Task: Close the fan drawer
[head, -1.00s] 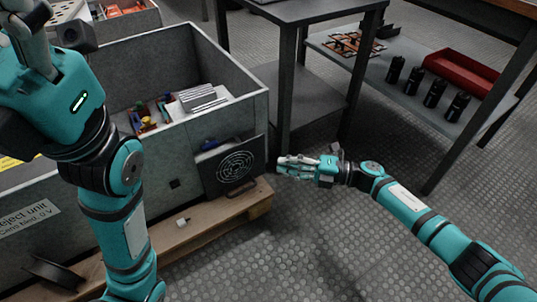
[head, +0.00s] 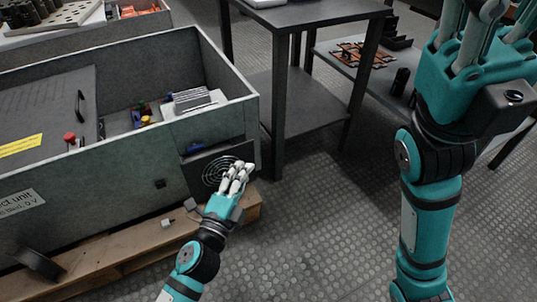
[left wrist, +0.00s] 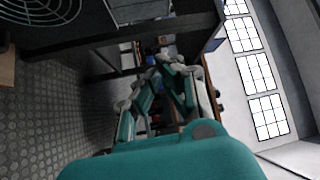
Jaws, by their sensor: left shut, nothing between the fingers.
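The fan drawer (head: 203,178) has a dark front panel with a round grille, on the near side of the grey unit at its right end. It stands out from the wall, with a gap above it and a blue part showing behind. In the left wrist view its grille (left wrist: 35,12) is at the top left. My left gripper (head: 237,172) is shut and empty in front of the panel's right part, covering some of the grille. I cannot tell whether it touches. My right gripper (head: 490,25) is raised at the top right, its fingertips cut off by the frame.
The open-topped grey unit (head: 110,160) rests on a wooden pallet (head: 130,245). A dark table (head: 310,14) stands behind, right of the unit. A shelf table with black parts is partly hidden by my right arm. Patterned floor (head: 310,240) is free between the arms.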

